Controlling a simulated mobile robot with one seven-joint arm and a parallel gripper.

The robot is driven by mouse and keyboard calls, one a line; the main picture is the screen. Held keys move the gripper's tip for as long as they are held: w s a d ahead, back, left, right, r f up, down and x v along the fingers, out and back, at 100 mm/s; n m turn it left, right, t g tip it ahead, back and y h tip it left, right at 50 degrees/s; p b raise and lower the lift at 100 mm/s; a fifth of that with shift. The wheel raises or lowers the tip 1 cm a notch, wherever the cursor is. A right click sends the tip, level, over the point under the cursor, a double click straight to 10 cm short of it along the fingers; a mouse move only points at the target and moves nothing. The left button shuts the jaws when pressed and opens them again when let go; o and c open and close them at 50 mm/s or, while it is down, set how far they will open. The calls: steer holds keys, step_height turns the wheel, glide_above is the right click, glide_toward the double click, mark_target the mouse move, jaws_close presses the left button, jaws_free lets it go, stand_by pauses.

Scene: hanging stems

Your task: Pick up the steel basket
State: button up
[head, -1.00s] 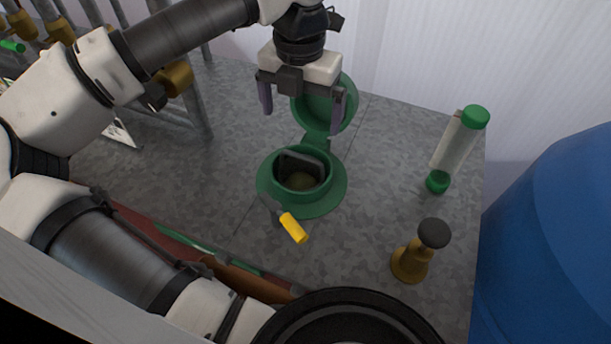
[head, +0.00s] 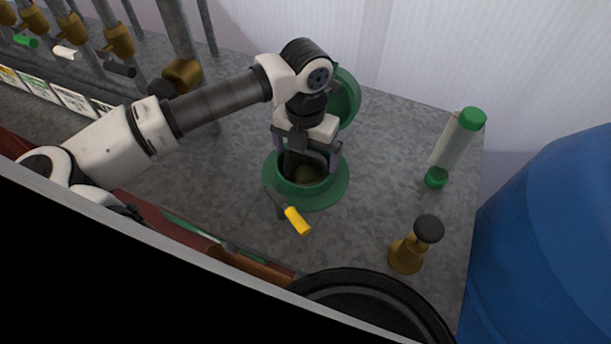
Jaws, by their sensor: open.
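The steel basket (head: 306,175) sits down inside a round green housing (head: 327,194) set in the grey counter. Its dark upper frame or handle shows at the opening, and most of its body is hidden by the rim. The green hinged lid (head: 346,97) stands open behind, partly covered by my arm. My gripper (head: 306,158) points down at the housing's mouth, one finger on each side of the basket's upper part. The jaws are open. I cannot tell whether the fingers touch the basket.
A yellow-handled lever (head: 297,220) lies in front of the housing. To the right stand a clear tube with green caps (head: 455,145), a brass fitting with a black knob (head: 408,252) and a blue barrel (head: 550,240). Pipes with brass valves (head: 118,40) are at the back left.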

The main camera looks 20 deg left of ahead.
steer(key=c, duration=1.2)
steer(key=shift+r, duration=0.1)
steer(key=shift+c, duration=0.2)
